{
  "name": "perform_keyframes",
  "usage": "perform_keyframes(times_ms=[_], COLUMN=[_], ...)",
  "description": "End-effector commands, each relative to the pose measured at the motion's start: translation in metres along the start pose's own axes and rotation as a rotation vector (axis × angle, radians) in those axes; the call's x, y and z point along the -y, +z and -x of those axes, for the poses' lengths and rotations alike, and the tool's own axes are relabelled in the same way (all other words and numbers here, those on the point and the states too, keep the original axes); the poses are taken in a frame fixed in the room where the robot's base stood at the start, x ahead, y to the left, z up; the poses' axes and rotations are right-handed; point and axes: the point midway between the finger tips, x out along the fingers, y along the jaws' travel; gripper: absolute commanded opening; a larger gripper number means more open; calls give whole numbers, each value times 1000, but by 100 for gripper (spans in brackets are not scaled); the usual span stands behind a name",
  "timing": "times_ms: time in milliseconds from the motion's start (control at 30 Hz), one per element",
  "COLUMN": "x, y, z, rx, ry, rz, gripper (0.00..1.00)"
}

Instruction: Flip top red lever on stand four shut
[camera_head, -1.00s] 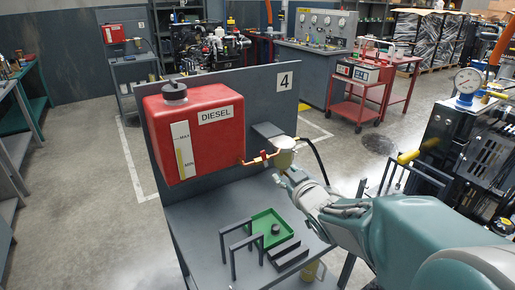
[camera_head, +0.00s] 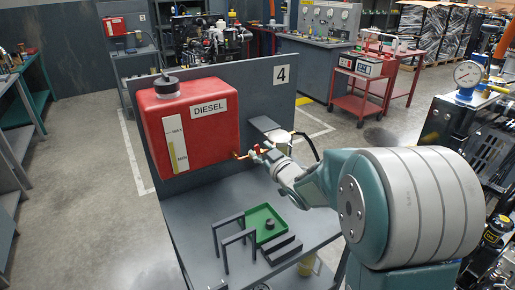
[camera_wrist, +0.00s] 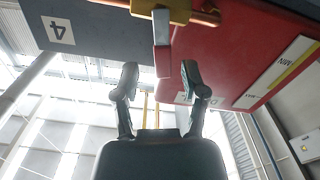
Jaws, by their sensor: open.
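Stand four (camera_head: 257,95) is a grey panel marked 4 with a red DIESEL tank (camera_head: 212,128) on it. A brass pipe and valve (camera_wrist: 160,12) run from the tank's lower right side. The red lever (camera_wrist: 162,58) sticks out from the valve in the wrist view; it shows small in the head view (camera_head: 257,150). My gripper (camera_wrist: 160,76) is open, its two dark fingers on either side of the lever's free end, with a gap to each side visible. In the head view my wrist hides much of the gripper and the valve's right side.
Below the tank, the stand's shelf holds a green tray (camera_head: 250,238) and dark brackets (camera_head: 232,240). A grey ledge (camera_head: 265,124) and a black hose (camera_head: 305,138) are close to the valve. An engine with a gauge (camera_head: 467,74) stands at the right.

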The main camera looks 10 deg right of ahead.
Motion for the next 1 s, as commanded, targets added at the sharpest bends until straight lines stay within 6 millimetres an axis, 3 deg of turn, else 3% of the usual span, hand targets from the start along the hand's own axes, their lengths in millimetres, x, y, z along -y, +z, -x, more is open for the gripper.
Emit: perform_keyframes(times_ms=[167,433,467,567,600,1000], x=[2,2,2,1,1,-3], y=[0,-1,-1,0,0,1], z=[-16,-18,-18,-17,-17,-18], rx=[1,1,1,1,1,3], ry=[-1,0,0,0,0,2], rz=[1,1,1,0,0,-94], gripper=[56,56,51,7,0,0])
